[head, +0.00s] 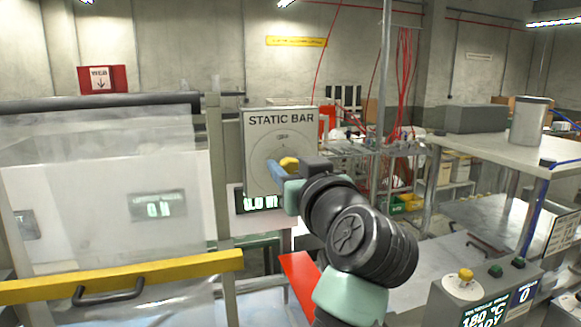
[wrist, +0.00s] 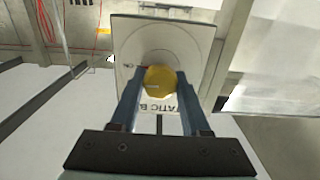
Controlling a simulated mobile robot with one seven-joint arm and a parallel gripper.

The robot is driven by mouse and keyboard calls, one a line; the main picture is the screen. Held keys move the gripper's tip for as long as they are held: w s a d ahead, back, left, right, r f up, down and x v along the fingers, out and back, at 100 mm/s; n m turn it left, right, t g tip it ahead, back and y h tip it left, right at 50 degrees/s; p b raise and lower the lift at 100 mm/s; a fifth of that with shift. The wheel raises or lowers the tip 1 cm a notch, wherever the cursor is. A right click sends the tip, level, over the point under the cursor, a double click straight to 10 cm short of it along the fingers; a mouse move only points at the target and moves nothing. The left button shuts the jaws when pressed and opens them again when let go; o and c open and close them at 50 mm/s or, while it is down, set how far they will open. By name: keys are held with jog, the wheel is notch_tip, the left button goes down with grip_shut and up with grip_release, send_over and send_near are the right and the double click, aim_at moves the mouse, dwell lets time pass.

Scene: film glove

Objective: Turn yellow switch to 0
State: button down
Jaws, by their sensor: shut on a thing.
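The yellow switch (head: 289,163) is a knob on a pale square panel (head: 262,130) marked "STATIC BAR", with a round dial ring around the knob. In the wrist view the yellow knob (wrist: 160,81) sits between the two blue fingers, and the panel's lettering is upside down. My gripper (head: 281,169) reaches the panel from the lower right and is shut on the knob. It also shows in the wrist view (wrist: 159,92). The fingers hide part of the dial and its marks, so I cannot tell which mark the switch points to.
A lit display (head: 262,201) sits just below the panel. A clear guard with a yellow bar (head: 190,268) and black handle stands at left. A control box with another yellow knob (head: 465,275) is at lower right. A grey table (head: 500,147) stands at right.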

jog(key=shift+f+n+b, duration=0.15)
jog(key=shift+n+b, duration=0.15)
jog(key=shift+b, duration=0.05)
jog(key=shift+f+n+b, duration=0.1)
jog(key=shift+n+b, duration=0.8)
jog(key=shift+b, duration=0.1)
jog(key=n+b, duration=0.4)
jog(key=n, duration=0.1)
jog(key=n+b, duration=0.3)
jog(key=n, duration=0.2)
jog(key=shift+a+n, duration=0.1)
jog(key=shift+n, duration=0.3)
jog(key=shift+n+b, duration=1.15)
jog(key=shift+n, duration=1.15)
jog(key=shift+a, duration=0.1)
jog(key=shift+c, duration=1.9)
grip_release()
